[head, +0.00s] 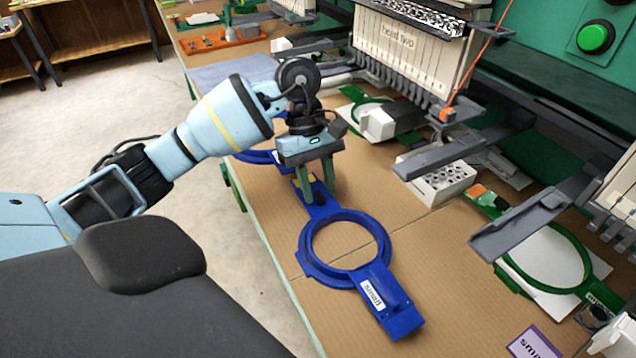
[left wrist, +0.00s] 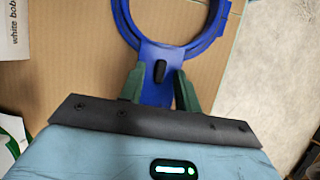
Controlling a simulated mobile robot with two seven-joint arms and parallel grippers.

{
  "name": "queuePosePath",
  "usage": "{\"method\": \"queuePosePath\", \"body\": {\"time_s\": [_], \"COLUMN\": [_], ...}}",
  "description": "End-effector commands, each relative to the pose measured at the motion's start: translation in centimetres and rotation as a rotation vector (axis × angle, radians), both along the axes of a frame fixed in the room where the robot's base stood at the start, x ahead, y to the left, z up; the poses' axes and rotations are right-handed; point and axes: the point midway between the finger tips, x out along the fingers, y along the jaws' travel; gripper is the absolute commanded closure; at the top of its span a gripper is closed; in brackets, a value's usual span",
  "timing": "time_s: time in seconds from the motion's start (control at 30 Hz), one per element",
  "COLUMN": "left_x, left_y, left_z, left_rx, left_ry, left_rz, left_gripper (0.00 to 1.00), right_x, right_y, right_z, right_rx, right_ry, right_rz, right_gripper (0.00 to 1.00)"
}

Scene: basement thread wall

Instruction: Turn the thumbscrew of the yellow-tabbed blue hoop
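A blue hoop (head: 384,237) with a white "small" label lies on the table in the head view. A bit of yellow (head: 311,177) shows on its far arm, partly behind my left gripper (head: 318,194). That gripper points down over this arm, with its two green fingers apart. In the left wrist view, the black thumbscrew (left wrist: 159,72) stands on the blue hoop's arm (left wrist: 160,53) between the fingers of the left gripper (left wrist: 159,76). A gap shows on both sides of the thumbscrew. Whether the fingertips touch the arm is unclear. My right gripper is not in view.
Another blue hoop (head: 257,157) lies behind my left gripper. Green hoops (head: 588,262) lie to the right, under grey machine arms (head: 520,227) that overhang the table. A white perforated box (head: 437,184) stands between. The cardboard-coloured table (head: 430,262) is bare right of the blue hoop.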

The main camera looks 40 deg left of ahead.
Motion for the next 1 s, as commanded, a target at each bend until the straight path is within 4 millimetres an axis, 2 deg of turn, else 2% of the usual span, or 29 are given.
{"method": "queuePosePath", "body": {"time_s": [0.3,0.53,0.57,1.0], "left_x": [-0.04,-0.04,-0.04,-0.11], "left_y": [-0.09,-0.09,-0.09,0.03], "left_z": [-0.22,-0.2,-0.2,-0.19], "left_rx": [0.0,0.0,0.0,0.001], "left_ry": [0.0,0.0,0.0,-0.001], "left_rz": [0.0,0.0,0.0,0.065], "left_gripper": [0.69,0.99,1.0,1.0], "right_x": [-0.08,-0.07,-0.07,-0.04], "right_y": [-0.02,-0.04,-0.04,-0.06], "right_z": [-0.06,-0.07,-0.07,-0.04], "right_rx": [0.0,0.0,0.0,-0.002], "right_ry": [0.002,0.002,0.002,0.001], "right_rz": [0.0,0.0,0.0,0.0], "right_gripper": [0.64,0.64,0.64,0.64]}}
